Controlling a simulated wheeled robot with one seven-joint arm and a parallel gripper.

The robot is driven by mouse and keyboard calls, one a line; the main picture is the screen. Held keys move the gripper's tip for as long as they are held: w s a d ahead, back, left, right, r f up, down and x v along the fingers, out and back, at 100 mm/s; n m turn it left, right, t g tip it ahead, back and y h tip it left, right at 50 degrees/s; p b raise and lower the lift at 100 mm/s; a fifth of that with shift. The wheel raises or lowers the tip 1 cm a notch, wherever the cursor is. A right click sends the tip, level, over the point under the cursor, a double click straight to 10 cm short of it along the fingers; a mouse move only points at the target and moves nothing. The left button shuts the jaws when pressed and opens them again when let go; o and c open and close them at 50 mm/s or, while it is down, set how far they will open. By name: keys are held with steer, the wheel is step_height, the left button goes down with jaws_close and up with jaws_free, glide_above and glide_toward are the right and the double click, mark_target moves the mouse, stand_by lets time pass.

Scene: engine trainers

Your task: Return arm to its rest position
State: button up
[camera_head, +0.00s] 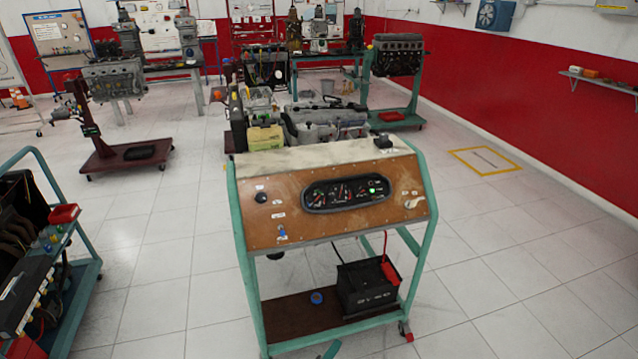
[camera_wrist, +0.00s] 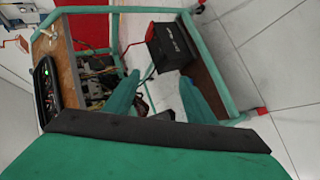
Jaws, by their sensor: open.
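My gripper (camera_wrist: 160,82) shows in the wrist view with its two teal fingers apart and nothing between them. Beyond the fingers is the engine trainer stand, seen tilted, with its brown instrument panel (camera_wrist: 54,60) at left and black battery (camera_wrist: 172,42) at upper middle. The fingers appear clear of the stand, though the exact gap is hard to tell. In the head view the same panel (camera_head: 290,212) faces me with a gauge cluster and a lit green light. Only a small teal piece, perhaps of my arm, shows at the bottom edge there.
The stand's teal frame (camera_head: 246,285) holds the battery (camera_head: 366,290) on its lower shelf. A teal cart (camera_head: 90,285) stands at left. More engine stands are behind, including a red one (camera_head: 125,155). Tiled floor (camera_head: 500,270) is open at right, before the red wall (camera_head: 540,110).

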steer(key=s+m+t+y, duration=0.25)
steer(key=s+y, duration=0.25)
steer(key=s, duration=1.8)
steer(key=s+a+r+m+t, duration=0.2)
steer(key=s+r+m, duration=0.6)
steer(key=s+r, duration=0.7)
step_height(320, 180, up, 3)
steer(key=shift+a+r+y, duration=0.15)
steer(key=shift+a+y, duration=0.15)
steer(key=shift+a, duration=0.3)
